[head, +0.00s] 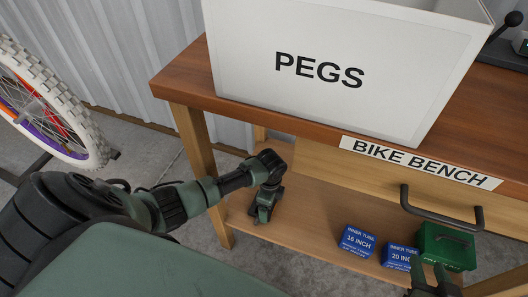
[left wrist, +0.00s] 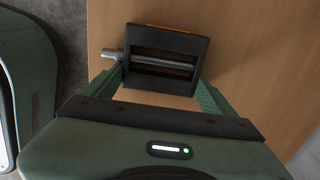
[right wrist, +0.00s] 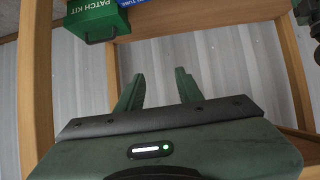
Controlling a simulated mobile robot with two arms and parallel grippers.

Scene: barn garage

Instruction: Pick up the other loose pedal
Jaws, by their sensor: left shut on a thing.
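A black pedal (left wrist: 150,80) with an orange strip along its far edge and a metal spindle pointing left shows in the left wrist view. My left gripper (left wrist: 163,82) is shut on it, one finger at each side, over the wooden lower shelf. In the head view my left gripper (head: 263,214) reaches down at the left part of that shelf, and the pedal is hard to make out there. My right gripper (right wrist: 158,88) is open and empty in the right wrist view. It also shows at the bottom right of the head view (head: 434,274).
The lower shelf (head: 300,225) holds blue inner tube boxes (head: 357,241) and a green patch kit box (head: 446,247). Above is the bench top (head: 185,82) with a white PEGS bin (head: 320,100). A dark drawer handle (head: 441,219) juts out. A bike wheel (head: 85,120) stands left.

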